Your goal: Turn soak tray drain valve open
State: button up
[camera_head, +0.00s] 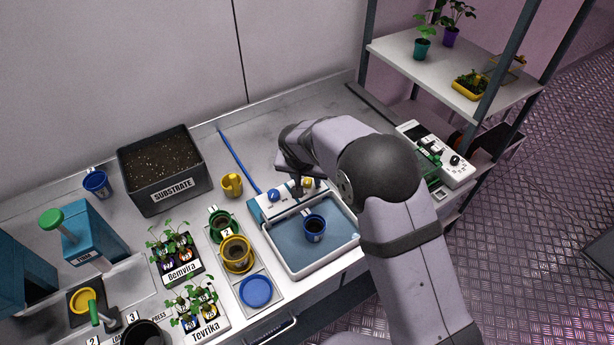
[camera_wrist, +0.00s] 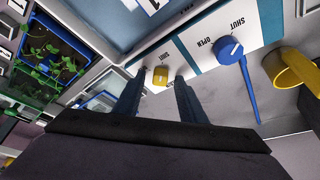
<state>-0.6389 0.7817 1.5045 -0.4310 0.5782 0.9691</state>
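The soak tray (camera_head: 296,272) is a white-rimmed tray of bluish water, with a blue cup (camera_head: 314,229) standing in it. On the white panel behind it are a yellow knob (camera_head: 307,183) and a blue knob (camera_head: 273,195). In the wrist view the yellow knob (camera_wrist: 160,76) sits under a SHUT label, and the blue knob (camera_wrist: 230,49) has SHUT and OPEN labels. I cannot read which knob is marked drain. My gripper (camera_wrist: 157,80) is open, its two fingers apart on either side of the yellow knob; contact is not visible. In the head view my gripper (camera_head: 297,188) is partly hidden by my arm.
A yellow mug (camera_head: 232,185) stands left of the panel. Potted plants (camera_head: 172,252) and a substrate box (camera_head: 162,170) are further left. A metal shelf rack (camera_head: 450,75) stands at right.

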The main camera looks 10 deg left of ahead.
grip_shut()
